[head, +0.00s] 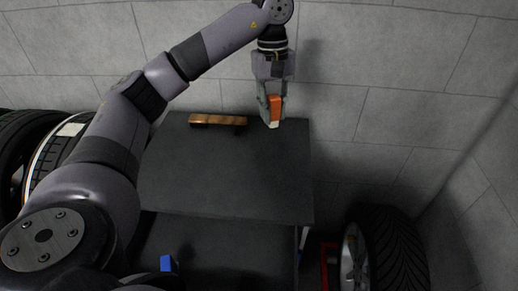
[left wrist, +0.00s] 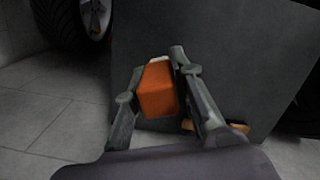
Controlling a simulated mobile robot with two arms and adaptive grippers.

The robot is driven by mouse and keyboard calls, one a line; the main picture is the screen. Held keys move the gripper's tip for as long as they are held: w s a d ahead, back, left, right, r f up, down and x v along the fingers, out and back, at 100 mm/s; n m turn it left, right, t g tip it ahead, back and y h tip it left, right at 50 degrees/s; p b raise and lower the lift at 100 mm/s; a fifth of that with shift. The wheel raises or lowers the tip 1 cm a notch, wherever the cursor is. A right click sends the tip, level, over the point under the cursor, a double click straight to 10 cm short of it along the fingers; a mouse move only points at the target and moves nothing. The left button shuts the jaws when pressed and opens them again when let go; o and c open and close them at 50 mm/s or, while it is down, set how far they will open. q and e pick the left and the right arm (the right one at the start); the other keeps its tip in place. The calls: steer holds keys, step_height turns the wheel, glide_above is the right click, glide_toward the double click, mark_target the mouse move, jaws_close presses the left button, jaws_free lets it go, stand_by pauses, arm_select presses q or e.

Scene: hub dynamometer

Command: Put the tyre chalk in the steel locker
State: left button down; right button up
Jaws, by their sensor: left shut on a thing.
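The tyre chalk is an orange block with a pale tip, seen in the head view (head: 274,107) and the left wrist view (left wrist: 158,92). My left gripper (head: 270,110) is shut on it and holds it with the pale tip down, by the far right corner of a dark grey panel (head: 230,172). The panel appears to be part of the steel locker; whether it is a lid, door or top is unclear. A brown wooden bar (head: 217,121), perhaps a handle, lies along the panel's far edge, left of the gripper. The tip's contact with the panel cannot be told. My right gripper is not in view.
A lower dark surface (head: 220,245) lies in front of the panel, with a blue block (head: 167,263) on it. Tyres stand at the left (head: 50,150) and lower right (head: 390,245). A red object (head: 328,264) is beside the right tyre. A grey block wall (head: 400,90) closes the back.

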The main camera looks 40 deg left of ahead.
arm_select(q)
steer(key=f, duration=1.5)
steer(key=shift+s+a+f+p, duration=0.2)
steer(key=shift+a+p, duration=0.05)
steer(key=shift+p, duration=0.1)
step_height(320, 180, down, 3)
steer(key=shift+f+p, duration=0.2)
steer(key=shift+p, duration=0.3)
steer(key=shift+f, duration=0.3)
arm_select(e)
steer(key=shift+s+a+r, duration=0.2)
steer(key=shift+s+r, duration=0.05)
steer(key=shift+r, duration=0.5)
arm_select(q)
steer(key=shift+f, duration=0.1)
